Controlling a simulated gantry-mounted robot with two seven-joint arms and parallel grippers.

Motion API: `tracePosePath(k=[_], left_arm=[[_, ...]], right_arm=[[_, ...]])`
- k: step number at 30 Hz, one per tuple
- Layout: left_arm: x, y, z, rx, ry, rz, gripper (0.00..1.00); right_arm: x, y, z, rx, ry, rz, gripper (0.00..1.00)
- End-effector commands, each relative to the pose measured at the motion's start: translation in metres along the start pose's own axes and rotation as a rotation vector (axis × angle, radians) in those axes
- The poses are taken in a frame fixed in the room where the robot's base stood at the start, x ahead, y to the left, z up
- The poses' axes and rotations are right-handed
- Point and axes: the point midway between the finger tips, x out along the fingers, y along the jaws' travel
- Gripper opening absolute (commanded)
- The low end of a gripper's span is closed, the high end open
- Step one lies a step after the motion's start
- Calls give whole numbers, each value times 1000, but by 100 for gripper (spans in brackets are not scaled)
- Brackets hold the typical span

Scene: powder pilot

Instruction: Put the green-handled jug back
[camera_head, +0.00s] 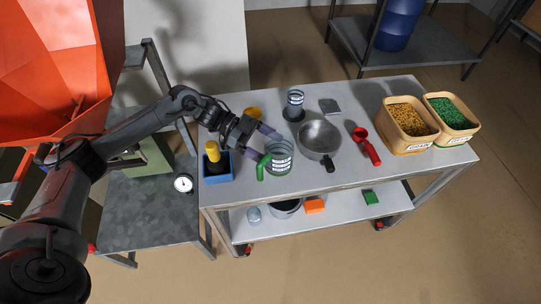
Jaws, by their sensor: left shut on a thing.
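The green-handled jug (281,160) is a clear measuring jug with a label, upright at the left part of the steel table's top. Its green handle (262,166) faces left, towards my left gripper. My left gripper (264,144) comes in from the left, its purple fingers at the jug's left side, shut on the jug. I cannot tell whether the jug's base touches the table. My right gripper is not in view.
A blue box (217,172) with a yellow-topped item stands left of the jug.

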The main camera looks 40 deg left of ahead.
Motion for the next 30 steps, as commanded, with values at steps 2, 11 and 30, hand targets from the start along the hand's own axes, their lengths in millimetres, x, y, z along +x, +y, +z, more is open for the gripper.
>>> tracePosePath(k=[2, 11, 30], left_arm=[[-4, -14, 12, 1, 2, -4, 25], [-13, -38, 43, -3, 1, 1, 25], [-6, -37, 68, 1, 1, 0, 25]], right_arm=[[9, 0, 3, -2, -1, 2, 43], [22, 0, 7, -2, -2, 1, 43], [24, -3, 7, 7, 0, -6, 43]])
